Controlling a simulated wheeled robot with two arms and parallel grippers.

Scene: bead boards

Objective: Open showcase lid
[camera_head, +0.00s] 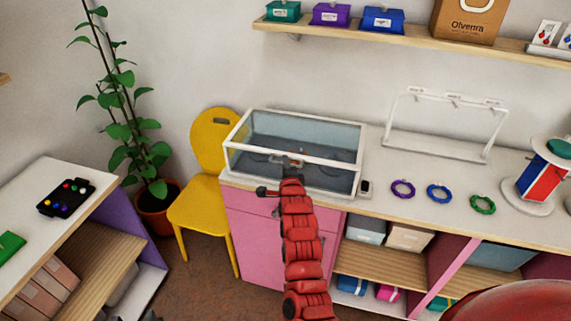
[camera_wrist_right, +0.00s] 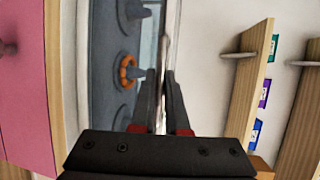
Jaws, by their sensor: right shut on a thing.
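The showcase (camera_head: 345,191) is a glass box with a white frame on the counter, with a dark interior. Its glass lid (camera_head: 305,131) appears down on top. My right gripper (camera_head: 287,163) is at the middle of the lid's front edge, shut on the lid's handle, which the fingers mostly hide. In the right wrist view the fingers (camera_wrist_right: 162,85) close around a thin, pale upright strip. An orange ring (camera_wrist_right: 127,71) on a grey peg shows inside the case there. My left gripper is not in view.
Purple (camera_head: 402,189), blue (camera_head: 438,193) and green (camera_head: 482,204) bracelets lie on the counter right of the showcase. A white rack (camera_head: 440,148) stands behind them. A yellow chair (camera_head: 207,200) stands left of the pink cabinet. A shelf (camera_head: 400,38) with boxes hangs above.

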